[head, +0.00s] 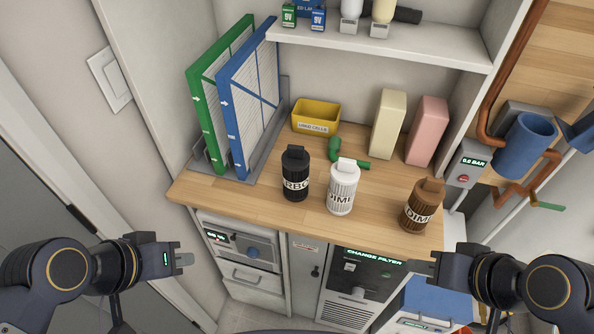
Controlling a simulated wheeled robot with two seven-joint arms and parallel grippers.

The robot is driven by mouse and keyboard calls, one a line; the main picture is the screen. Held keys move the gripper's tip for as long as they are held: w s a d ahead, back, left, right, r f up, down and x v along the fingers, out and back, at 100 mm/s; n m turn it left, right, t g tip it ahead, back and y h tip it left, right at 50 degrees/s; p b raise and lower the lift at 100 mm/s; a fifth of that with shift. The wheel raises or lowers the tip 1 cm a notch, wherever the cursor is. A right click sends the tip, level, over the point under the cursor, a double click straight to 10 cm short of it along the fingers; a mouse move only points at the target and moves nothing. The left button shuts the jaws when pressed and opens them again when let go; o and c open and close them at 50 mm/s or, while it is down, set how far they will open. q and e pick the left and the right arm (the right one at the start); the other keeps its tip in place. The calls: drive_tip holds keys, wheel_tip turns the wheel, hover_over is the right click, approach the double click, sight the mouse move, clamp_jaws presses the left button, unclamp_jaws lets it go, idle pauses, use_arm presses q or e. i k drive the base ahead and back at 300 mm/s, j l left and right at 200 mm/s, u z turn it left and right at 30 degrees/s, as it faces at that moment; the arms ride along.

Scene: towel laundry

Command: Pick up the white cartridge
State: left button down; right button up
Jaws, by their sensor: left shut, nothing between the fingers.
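The white cartridge (342,187) stands upright on the wooden counter, with dark lettering on its ribbed side. A black cartridge (295,174) stands just left of it, and a brown cartridge (422,205) stands to the right near the counter's front edge. My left gripper (186,259) is shut and empty, in front of the counter at the lower left, well away from the white cartridge. My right gripper (411,265) is at the lower right, in front of the counter and below the brown cartridge. Its finger opening cannot be made out.
The wooden counter (240,211) also holds a green pipe piece (350,154), a yellow bin (315,117), cream (388,124) and pink (426,131) blocks, and upright green (207,122) and blue (237,134) framed filters. A shelf (400,42) overhangs the back. Copper pipes run at right.

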sight(344, 173)
drive_tip(key=z, duration=1.3)
drive_tip(key=i+l+u, duration=0.2)
drive_tip(key=l+u, duration=0.2)
drive_tip(key=l, duration=0.15)
drive_tip(key=i+j, duration=0.1)
